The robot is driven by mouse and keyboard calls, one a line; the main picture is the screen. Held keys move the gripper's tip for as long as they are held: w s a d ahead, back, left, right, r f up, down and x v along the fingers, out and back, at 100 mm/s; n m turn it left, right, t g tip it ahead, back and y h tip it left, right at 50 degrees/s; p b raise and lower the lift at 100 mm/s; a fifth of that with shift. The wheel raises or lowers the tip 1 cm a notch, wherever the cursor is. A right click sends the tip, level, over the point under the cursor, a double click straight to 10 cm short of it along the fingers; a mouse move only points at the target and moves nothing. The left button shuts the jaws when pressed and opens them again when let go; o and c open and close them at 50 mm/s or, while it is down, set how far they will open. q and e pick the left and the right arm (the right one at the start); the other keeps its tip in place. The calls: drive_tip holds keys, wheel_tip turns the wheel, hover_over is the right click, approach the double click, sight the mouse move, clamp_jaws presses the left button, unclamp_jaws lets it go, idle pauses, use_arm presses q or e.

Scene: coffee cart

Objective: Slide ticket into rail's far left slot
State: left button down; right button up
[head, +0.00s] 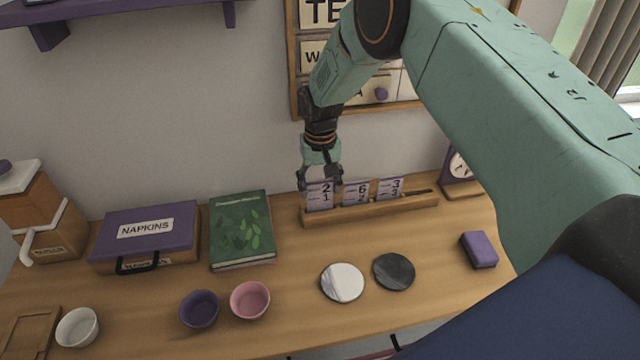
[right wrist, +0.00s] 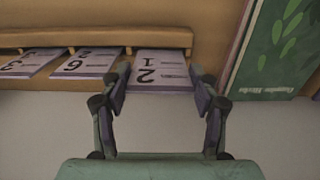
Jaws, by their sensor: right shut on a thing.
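The wooden ticket rail (head: 400,205) stands on the counter near the wall. My right gripper (head: 320,183) is shut on the ticket marked 2 and 1 (head: 319,200), with a finger at each side edge. This ticket is upright at the rail's far left end, its lower edge at the rail; I cannot tell how deep it sits. Two other tickets, one marked 6 and 2 (head: 356,192) and one marked 3 (head: 390,188), stand in the rail to its right. The right wrist view shows the held ticket (right wrist: 160,72) upside down between the fingers (right wrist: 160,90). My left gripper is out of view.
A green book (head: 240,230) lies left of the rail, beside a purple napkin box (head: 146,235). A purple clock (head: 460,172) stands at the right. White (head: 342,283) and dark (head: 394,271) discs lie in front. Bowls (head: 250,299) stand front left.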

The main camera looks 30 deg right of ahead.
drive_tip(key=shift+f+b, duration=0.35)
drive_tip(key=shift+f, duration=0.15)
drive_tip(key=shift+d+f, duration=0.15)
drive_tip(key=shift+f, duration=0.2)
idle(0.4)
drive_tip(key=o, duration=0.8)
wheel_tip(320, 180, up, 12)
idle(0.3)
